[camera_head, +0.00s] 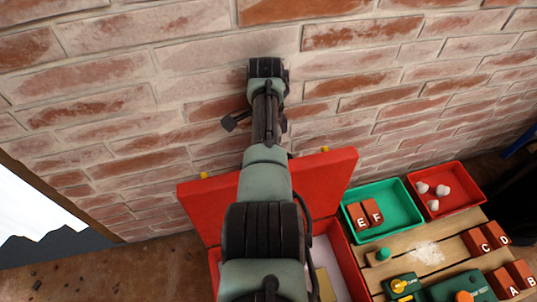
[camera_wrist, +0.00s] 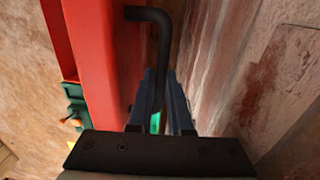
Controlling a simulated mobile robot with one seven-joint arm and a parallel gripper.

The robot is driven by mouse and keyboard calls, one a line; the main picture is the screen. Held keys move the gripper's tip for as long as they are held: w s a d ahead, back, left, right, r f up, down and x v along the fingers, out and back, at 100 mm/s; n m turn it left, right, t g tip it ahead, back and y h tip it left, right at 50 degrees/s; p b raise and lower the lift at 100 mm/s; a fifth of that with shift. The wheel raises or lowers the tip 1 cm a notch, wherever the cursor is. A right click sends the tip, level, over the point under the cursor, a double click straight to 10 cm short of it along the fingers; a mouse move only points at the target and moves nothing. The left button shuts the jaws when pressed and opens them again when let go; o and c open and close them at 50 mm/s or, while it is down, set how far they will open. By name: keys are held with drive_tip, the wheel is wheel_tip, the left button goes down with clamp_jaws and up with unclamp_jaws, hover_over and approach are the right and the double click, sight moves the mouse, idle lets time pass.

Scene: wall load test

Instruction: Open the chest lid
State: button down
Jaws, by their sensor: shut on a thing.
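The red chest (camera_head: 345,262) stands below the brick wall, partly hidden behind my arm. Its red lid (camera_head: 205,208) is raised and leans back near the wall, leaving part of the pale interior in sight. The lid also shows as a red panel in the wrist view (camera_wrist: 105,60). A black bent handle (camera_wrist: 155,18) sticks out beside the red panel. My gripper (camera_wrist: 162,80) has its blue-grey fingers shut around the handle's bar. In the head view my arm hides the handle, and the fingertips cannot be made out.
The brick wall (camera_head: 110,120) is close behind the lid and beside my gripper. Right of the chest are a green tray (camera_head: 395,222) with lettered blocks, a red tray (camera_head: 450,208) with pale lumps, and a wooden board (camera_head: 405,262) with lettered blocks and green devices.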

drive_tip(key=shift+s+f, duration=0.2)
drive_tip(key=shift+f, duration=0.05)
drive_tip(key=c, duration=0.8)
unclamp_jaws()
drive_tip(key=shift+w+r, duration=0.1)
drive_tip(key=shift+c, duration=0.2)
drive_tip(key=shift+r, duration=0.15)
